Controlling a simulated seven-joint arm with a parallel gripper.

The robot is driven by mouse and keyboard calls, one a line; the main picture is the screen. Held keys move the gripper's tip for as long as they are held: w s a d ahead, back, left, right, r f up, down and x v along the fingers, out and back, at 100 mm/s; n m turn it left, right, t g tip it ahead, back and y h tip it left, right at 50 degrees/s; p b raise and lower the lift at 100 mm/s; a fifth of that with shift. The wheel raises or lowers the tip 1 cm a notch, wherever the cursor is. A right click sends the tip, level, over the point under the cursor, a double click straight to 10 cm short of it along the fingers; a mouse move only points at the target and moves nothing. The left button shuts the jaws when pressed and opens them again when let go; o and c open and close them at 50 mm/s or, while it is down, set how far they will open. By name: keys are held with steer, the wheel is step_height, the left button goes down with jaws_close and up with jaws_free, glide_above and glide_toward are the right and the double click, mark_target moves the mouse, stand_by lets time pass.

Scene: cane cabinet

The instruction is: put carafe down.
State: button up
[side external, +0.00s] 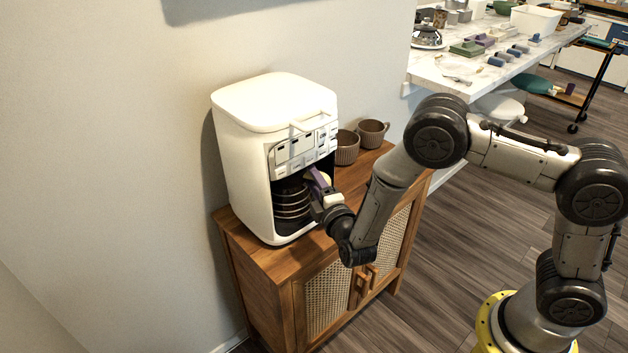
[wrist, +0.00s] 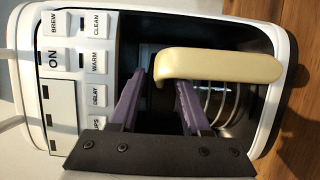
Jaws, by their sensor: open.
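The carafe (side external: 291,201) stands inside the bay of the white coffee maker (side external: 270,104). In the wrist view its cream handle (wrist: 215,64) and part of its ringed body (wrist: 222,103) show. My gripper (side external: 318,180) reaches into the front of the bay beside the carafe. In the wrist view its two purple fingers (wrist: 155,92) are apart, with the far finger's tip close to or under the handle. I cannot tell whether it touches. Nothing is held between the fingers. The carafe's base is hidden in the wrist view.
The coffee maker stands on a wooden cane-front cabinet (side external: 318,249) against the wall. Two brown mugs, one (side external: 346,147) nearer and one (side external: 373,133) farther, stand right of it. Buttons (wrist: 75,65) line the machine's front. The cabinet top's front strip is narrow.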

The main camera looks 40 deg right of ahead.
steer(key=v, duration=1.2)
step_height(320, 180, up, 12)
steer(key=a+m+g+y, duration=0.2)
steer(key=m+g+y, duration=0.3)
steer(key=m+y, duration=0.3)
steer(key=s+d+r+m+g, duration=0.1)
steer(key=s+d+m+g, duration=0.1)
steer(key=s, duration=0.6)
steer(key=s+d+r+m+g+h, duration=0.1)
steer(key=s+d+m+g, duration=0.1)
steer(key=s+d, duration=0.3)
steer(key=s+d+r+m+g, duration=0.1)
steer(key=s+d+r+g, duration=0.1)
steer(key=s, duration=0.8)
steer(key=shift+s+d+m+h, duration=0.3)
steer(key=shift+d+m, duration=0.1)
steer(key=shift+d, duration=0.35)
steer(key=shift+c, duration=0.3)
